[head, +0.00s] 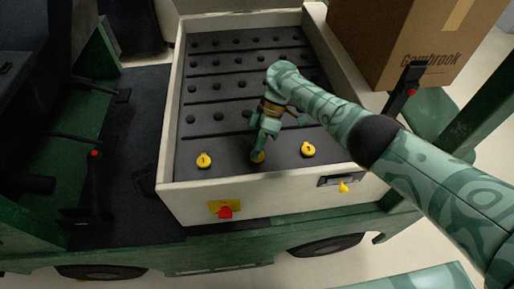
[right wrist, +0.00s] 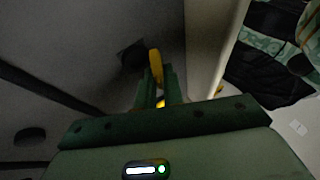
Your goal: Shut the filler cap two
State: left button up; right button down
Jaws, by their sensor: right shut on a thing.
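Three yellow filler caps sit in a row on the dark top of the cart's battery tray. The left cap (head: 204,160) and the right cap (head: 308,150) lie flat with small dark marks too small to read surely. The middle cap (head: 259,157) is mostly hidden under my right gripper (head: 260,147), which points down at it. In the right wrist view, the yellow cap (right wrist: 155,66) stands up edge-on between the fingers of my right gripper (right wrist: 161,88), which is shut on it. A dark round hole lies beside it. My left gripper is not in view.
A pale-walled tray (head: 166,147) surrounds rows of dark round plugs. On its front are a red knob (head: 225,212) on a yellow plate and a black latch with a yellow tab (head: 343,187).

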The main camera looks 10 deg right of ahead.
jog(key=c, duration=1.5)
grip_release()
jog(key=b+v, duration=0.3)
jog(key=v, duration=1.3)
jog(key=shift+w+d, duration=0.1)
jog(key=shift+r, duration=0.1)
